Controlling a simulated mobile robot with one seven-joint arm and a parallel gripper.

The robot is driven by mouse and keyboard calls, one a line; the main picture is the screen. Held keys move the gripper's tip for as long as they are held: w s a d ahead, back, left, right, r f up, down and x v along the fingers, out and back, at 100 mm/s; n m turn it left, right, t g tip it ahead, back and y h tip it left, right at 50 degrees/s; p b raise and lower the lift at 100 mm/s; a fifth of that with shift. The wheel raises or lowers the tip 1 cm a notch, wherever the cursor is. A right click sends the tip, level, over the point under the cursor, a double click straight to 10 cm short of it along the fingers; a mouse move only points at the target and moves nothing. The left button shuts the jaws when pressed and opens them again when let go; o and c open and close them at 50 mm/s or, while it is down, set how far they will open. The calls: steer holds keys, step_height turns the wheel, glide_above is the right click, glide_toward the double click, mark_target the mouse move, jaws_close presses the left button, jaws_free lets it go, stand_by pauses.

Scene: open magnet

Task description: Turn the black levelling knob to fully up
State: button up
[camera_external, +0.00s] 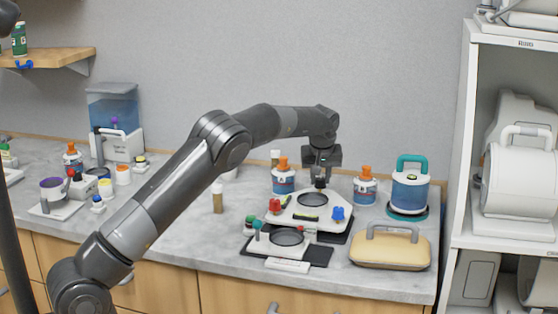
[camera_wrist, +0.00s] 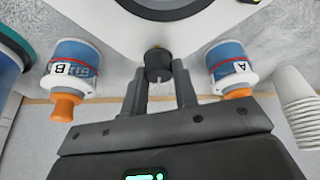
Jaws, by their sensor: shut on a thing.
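The black levelling knob (camera_wrist: 158,65) is at the narrow rear corner of a white three-cornered device (camera_external: 300,222). It also shows as a small dark cylinder in the external view (camera_external: 320,183). My gripper (camera_external: 320,171) points down over that corner from behind. In the wrist view my gripper (camera_wrist: 160,82) has one finger on each side of the knob and is shut on it. The device also carries a red knob (camera_external: 275,205), a blue knob (camera_external: 338,213) and a round dark plate (camera_external: 312,199). The knob's underside and any height mark are hidden.
Two orange-capped bottles flank my gripper closely, B (camera_wrist: 70,66) and A (camera_wrist: 231,66). Stacked white cups (camera_wrist: 298,105) stand at the right of the wrist view. A teal-handled container (camera_external: 410,190), a yellow case (camera_external: 390,250) and a smaller device (camera_external: 288,238) crowd the counter.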

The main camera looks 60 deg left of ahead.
steer(key=shift+c, duration=1.2)
steer(key=shift+n, duration=0.4)
steer(key=n+g, duration=0.1)
steer(key=n, duration=0.1)
steer(key=n+g, duration=0.1)
steer(key=n, duration=0.1)
steer(key=shift+w+f+n+y, duration=0.1)
steer(key=shift+w+n+y, duration=0.05)
steer(key=shift+n+y, duration=0.15)
steer(key=n+g, duration=0.1)
steer(key=n, duration=0.3)
steer(key=shift+n+g, duration=0.4)
steer(key=shift+d+n, duration=0.1)
steer(key=shift+n, duration=0.3)
steer(key=o, duration=1)
